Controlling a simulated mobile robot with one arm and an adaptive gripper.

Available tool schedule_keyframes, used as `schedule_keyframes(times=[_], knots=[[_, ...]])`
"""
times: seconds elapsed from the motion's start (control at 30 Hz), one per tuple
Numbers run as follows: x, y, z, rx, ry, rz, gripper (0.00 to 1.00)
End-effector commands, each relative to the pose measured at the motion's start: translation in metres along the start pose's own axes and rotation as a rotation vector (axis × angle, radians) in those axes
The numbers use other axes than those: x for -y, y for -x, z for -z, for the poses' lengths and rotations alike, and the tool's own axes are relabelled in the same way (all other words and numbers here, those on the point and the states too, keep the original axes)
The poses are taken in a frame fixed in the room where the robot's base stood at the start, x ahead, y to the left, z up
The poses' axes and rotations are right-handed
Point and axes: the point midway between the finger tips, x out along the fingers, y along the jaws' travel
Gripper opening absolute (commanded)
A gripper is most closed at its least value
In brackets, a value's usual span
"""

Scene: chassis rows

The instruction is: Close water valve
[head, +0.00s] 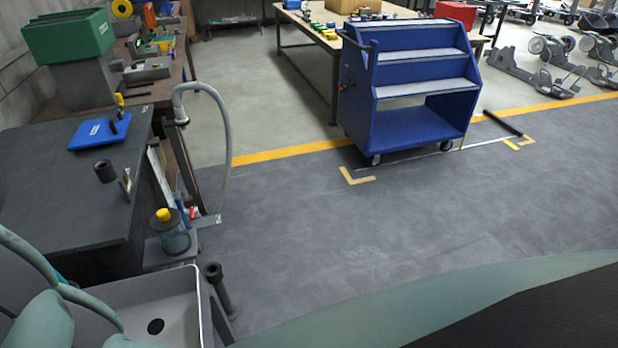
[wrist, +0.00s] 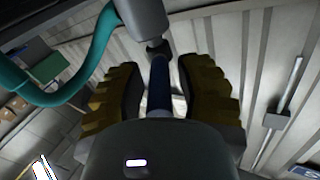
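In the wrist view my gripper (wrist: 164,90) has two thick brown-yellow fingers with dark inner pads, standing apart. A slim dark blue bar (wrist: 160,80) runs upright between them, below a grey block (wrist: 145,18). It looks like the valve's handle, but I cannot be sure. Narrow gaps seem to show beside the bar, so the fingers appear around it rather than pressed on it. A teal hose (wrist: 75,85) curves at the left of the wrist view. In the head view I cannot make out the valve or my gripper.
A pale sink (head: 170,305) with a dark drain stands at lower left in the head view. A grey hose (head: 222,140) arches beside the dark bench (head: 60,190), near a yellow-capped bottle (head: 172,236). A blue cart (head: 410,125) stands beyond open grey floor.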

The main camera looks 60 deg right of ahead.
Motion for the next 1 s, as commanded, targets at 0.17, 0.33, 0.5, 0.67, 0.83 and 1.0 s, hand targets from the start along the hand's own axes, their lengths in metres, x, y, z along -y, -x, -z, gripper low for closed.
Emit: schedule_keyframes(times=[0.17, 0.33, 0.5, 0.67, 0.83, 1.0], knots=[[0.0001, 0.0000, 0.0000, 0.000, 0.000, 0.000, 0.15], [0.0000, 0.0000, 0.0001, 0.000, 0.000, 0.000, 0.00], [0.0000, -0.0001, 0.0002, -0.001, 0.000, 0.000, 0.00], [-0.0001, -0.0002, 0.0004, -0.001, 0.000, -0.001, 0.00], [-0.0001, -0.0003, 0.0010, -0.003, 0.000, -0.001, 0.00], [0.0007, -0.0004, 0.0014, -0.005, -0.002, -0.014, 0.00]])
